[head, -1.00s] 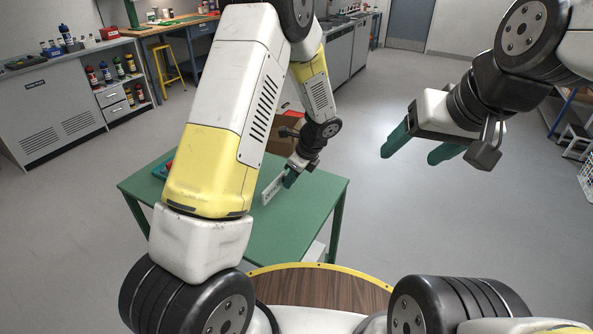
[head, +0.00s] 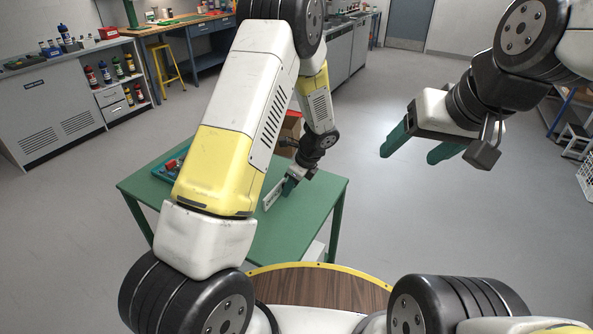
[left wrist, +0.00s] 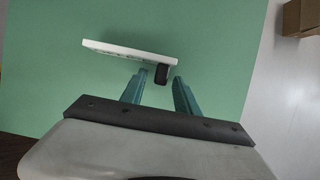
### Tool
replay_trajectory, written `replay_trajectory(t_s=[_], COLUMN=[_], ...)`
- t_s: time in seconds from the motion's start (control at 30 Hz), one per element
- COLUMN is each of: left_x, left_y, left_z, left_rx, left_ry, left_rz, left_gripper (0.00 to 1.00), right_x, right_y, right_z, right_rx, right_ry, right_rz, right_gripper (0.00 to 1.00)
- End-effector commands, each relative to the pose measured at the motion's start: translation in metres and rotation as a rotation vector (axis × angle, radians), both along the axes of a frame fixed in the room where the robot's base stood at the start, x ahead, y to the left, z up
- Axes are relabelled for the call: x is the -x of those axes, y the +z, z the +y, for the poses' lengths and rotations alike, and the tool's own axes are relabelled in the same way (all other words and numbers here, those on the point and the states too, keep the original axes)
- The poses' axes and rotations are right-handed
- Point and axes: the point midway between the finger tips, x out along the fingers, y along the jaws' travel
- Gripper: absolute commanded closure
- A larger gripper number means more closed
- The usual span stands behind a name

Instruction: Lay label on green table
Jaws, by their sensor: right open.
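The label (head: 272,194) is a thin white plate. My left gripper (head: 289,186) holds it tilted over the green table (head: 305,208). In the left wrist view the label (left wrist: 125,51) is seen nearly edge-on, with a dark block on its underside between the tips of my left gripper's green fingers (left wrist: 161,76). The fingers are only partly apart, narrowed around that block. I cannot tell whether the label's lower edge touches the tabletop. My right gripper (head: 412,148) is open and empty, raised over the floor to the right of the table.
A teal tray (head: 166,172) with a red item stands at the table's left back, partly hidden by my left arm. A brown box (head: 291,127) is behind the table; a box (left wrist: 301,17) also shows in the left wrist view. The tabletop around the label is clear.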

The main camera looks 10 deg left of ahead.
Motion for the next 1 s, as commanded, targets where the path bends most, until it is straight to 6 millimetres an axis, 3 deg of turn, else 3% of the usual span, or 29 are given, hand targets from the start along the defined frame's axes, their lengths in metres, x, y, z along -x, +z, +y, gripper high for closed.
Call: replay_trajectory(t_s=[0.27,0.7,1.0], left_x=[0.000,0.012,0.019], left_y=[0.006,0.085,0.116], left_z=[-0.001,-0.032,-0.041], left_rx=[0.001,0.003,0.007], left_ry=[0.001,-0.002,0.013], left_rz=[-0.001,-0.004,-0.006], left_gripper=[0.63,0.63,0.63], right_x=[0.000,0.000,0.000], right_y=[0.000,0.000,0.000], right_z=[0.000,0.000,0.000], right_rx=[0.000,0.000,0.000], right_ry=[0.000,0.000,0.000], right_rz=[0.000,0.000,0.000], right_gripper=[0.31,0.31,0.31])
